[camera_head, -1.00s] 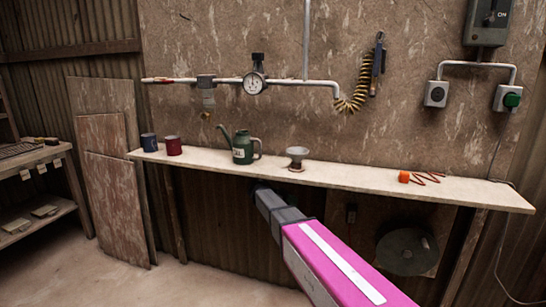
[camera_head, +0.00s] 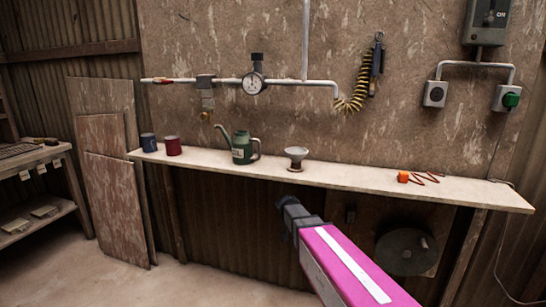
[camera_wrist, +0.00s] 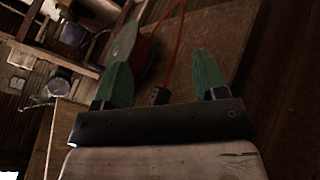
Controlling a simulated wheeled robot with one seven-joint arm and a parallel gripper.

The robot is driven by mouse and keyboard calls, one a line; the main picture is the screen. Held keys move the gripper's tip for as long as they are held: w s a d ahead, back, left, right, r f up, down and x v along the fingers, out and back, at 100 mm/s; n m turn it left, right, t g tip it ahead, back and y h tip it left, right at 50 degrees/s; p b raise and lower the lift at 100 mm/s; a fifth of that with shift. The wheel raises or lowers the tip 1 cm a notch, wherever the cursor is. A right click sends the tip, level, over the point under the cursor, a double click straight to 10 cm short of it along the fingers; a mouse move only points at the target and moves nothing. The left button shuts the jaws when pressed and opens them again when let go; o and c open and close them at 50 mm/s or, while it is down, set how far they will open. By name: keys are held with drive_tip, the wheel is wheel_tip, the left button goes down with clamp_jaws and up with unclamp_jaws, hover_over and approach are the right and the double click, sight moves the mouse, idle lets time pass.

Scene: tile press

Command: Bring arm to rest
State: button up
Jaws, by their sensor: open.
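My gripper shows in the wrist view (camera_wrist: 162,85) with two green fingers set wide apart and nothing between them. In the head view the end of my magenta arm (camera_head: 290,210) is below and in front of the shelf, with the fingers not clearly seen there.
A pale shelf (camera_head: 345,178) runs along the wall. On it stand a blue mug (camera_head: 148,142), a red mug (camera_head: 173,146), a green oil can (camera_head: 242,148), a small cup-shaped funnel (camera_head: 296,156) and an orange item with red cord (camera_head: 403,177). Open floor (camera_head: 200,288) lies at lower left.

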drive_tip(key=s+d+f+n+y, duration=0.1)
drive_tip(key=s+f+n+y, duration=0.1)
drive_tip(key=s+n+y, duration=0.2)
drive_tip(key=s+d+f+n+t+y, duration=0.1)
drive_tip(key=s+f+n+y, duration=0.2)
drive_tip(key=s+n, duration=0.3)
drive_tip(key=s+y, duration=0.1)
drive_tip(key=s, duration=0.3)
drive_tip(key=shift+s+d, duration=0.3)
